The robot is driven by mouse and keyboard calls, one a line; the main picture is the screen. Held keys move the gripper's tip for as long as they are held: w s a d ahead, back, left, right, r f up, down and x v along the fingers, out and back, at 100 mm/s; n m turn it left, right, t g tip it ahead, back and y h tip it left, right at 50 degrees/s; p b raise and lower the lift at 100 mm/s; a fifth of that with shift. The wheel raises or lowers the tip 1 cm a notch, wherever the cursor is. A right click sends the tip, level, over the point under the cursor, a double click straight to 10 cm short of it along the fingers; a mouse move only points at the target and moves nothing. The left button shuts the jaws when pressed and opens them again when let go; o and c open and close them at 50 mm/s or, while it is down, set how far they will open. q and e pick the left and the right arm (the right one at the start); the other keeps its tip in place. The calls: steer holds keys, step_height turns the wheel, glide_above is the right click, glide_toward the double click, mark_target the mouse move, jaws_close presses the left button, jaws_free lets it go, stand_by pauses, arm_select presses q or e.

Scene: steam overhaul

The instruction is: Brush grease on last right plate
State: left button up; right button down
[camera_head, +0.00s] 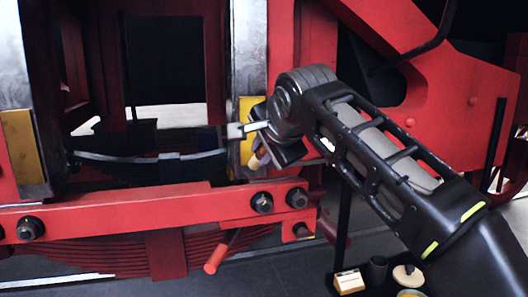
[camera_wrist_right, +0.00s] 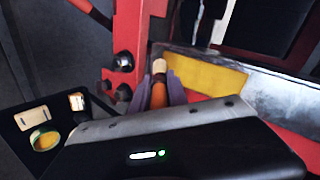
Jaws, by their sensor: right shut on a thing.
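My right gripper (camera_head: 258,150) is shut on a brush, beside the right yellow plate (camera_head: 245,125) on a steel upright. The brush (camera_wrist_right: 158,95) has an orange handle and pale bristles, and it points away from my wrist. In the right wrist view the yellow plate (camera_wrist_right: 205,75) lies just right of the bristles. I cannot tell whether the bristles touch it. In the head view the gripper hides part of this plate and much of the brush (camera_head: 257,160). Another yellow plate (camera_head: 22,145) is on the left upright. My left gripper is not in view.
A red beam (camera_head: 150,212) with bolts runs below the plates, and a red handle (camera_head: 215,262) hangs under it. A dark leaf spring (camera_head: 150,160) spans between the uprights. A black tray (camera_wrist_right: 22,105) holds a tin with yellow contents (camera_wrist_right: 44,139) and a pale block.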

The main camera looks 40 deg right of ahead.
step_height(320, 180, up, 4)
steer(key=p, duration=0.3)
steer(key=shift+s+p, duration=0.1)
steer(key=shift+p, duration=0.25)
stand_by(0.4)
step_height(320, 180, down, 4)
steer(key=b, duration=0.3)
steer(key=shift+b, duration=0.35)
steer(key=s, duration=0.1)
steer(key=s+a+b, duration=0.1)
steer(key=s, duration=0.1)
steer(key=s+a+b, duration=0.1)
steer(key=s, duration=0.1)
steer(key=shift+s, duration=0.2)
